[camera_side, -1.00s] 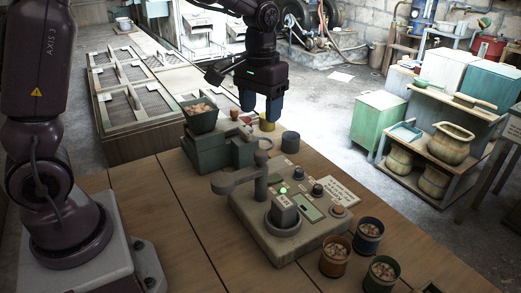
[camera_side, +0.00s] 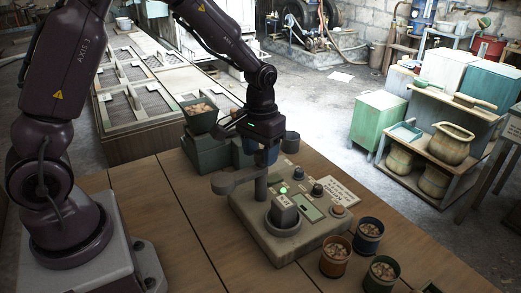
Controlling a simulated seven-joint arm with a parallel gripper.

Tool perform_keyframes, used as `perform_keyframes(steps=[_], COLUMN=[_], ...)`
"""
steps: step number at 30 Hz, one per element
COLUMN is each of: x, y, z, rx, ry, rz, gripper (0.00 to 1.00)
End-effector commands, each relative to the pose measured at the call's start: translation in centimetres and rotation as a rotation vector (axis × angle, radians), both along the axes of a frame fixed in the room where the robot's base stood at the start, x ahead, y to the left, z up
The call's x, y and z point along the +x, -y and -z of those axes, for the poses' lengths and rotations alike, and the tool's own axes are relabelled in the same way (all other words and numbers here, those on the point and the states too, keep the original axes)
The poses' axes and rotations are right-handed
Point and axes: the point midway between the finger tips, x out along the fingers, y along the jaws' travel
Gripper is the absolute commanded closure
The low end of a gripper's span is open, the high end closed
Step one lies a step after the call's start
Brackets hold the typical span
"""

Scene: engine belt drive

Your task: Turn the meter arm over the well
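The meter (camera_side: 262,228) is a tan base on the wooden table, with a green lit light, a small display and a round well with a grey block-shaped piece (camera_side: 284,211) in it. The grey meter arm (camera_side: 232,181) sits on an upright post and points left, away from the well (camera_side: 283,224). My gripper (camera_side: 262,157) points down just behind and above the top of the post. Its blue fingers are partly hidden, and I cannot tell whether they touch the arm or how far apart they are.
Several cups of pellets, including a rust-coloured one (camera_side: 335,256) and a blue one (camera_side: 368,236), stand at the meter's right front. A green device with a hopper (camera_side: 200,116) stands behind. Bare table (camera_side: 170,225) lies to the left.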

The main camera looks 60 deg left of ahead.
Motion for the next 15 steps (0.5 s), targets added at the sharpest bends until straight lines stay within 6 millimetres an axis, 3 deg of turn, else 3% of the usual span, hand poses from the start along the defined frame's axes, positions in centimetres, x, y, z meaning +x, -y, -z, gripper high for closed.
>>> perform_keyframes(steps=[1, 6, 15], x=[0.0, 0.0, 0.01], y=[0.0, 0.0, -0.01], z=[-0.01, -0.03, -0.05], rx=[0.0, 0.0, 0.0], ry=[0.0, 0.0, 0.0], rz=[0.0, 0.0, -0.027], gripper=[0.63, 1.0, 1.0])
